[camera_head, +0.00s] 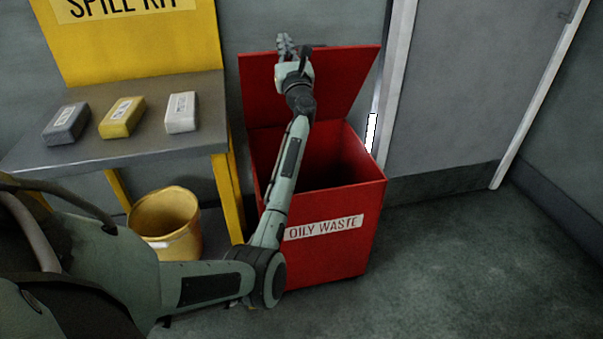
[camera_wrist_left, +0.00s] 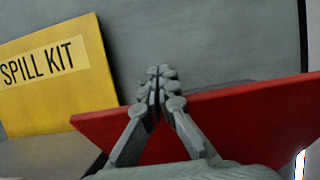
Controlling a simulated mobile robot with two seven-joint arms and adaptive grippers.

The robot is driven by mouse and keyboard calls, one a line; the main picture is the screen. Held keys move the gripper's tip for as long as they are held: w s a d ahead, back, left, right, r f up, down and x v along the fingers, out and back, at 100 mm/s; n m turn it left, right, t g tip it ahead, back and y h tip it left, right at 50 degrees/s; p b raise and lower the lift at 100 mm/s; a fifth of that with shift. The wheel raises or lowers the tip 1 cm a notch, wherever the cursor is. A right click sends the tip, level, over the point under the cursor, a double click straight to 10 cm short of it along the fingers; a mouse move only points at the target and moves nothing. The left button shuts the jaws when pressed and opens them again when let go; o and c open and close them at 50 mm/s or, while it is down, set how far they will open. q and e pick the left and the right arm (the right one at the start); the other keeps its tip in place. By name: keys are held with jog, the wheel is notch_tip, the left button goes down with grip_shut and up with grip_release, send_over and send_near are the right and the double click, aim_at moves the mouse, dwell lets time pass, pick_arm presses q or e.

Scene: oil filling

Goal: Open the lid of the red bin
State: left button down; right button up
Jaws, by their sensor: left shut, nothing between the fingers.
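The red bin (camera_head: 332,238), labelled "OILY WASTE", stands on the floor in the middle of the head view. Its lid (camera_head: 345,80) is raised and tilts up at the back, with the dark inside of the bin showing. My left gripper (camera_head: 286,44) is at the upper part of the lid, in front of it in the head view. In the left wrist view the gripper (camera_wrist_left: 158,78) has its fingertips together with nothing between them, and the red lid (camera_wrist_left: 255,120) lies behind and beside them. I cannot tell whether it touches the lid. My right gripper does not show.
Left of the bin is a grey table (camera_head: 95,150) with three small packs on it. A yellow bucket (camera_head: 168,222) stands below. A yellow "SPILL KIT" board (camera_head: 135,45) rises behind. A grey door (camera_head: 470,85) is to the right, with clear floor (camera_head: 470,260) in front.

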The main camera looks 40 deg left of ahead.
pick_arm(q)
jog(key=v, duration=0.7)
jog(key=shift+s+d, duration=0.2)
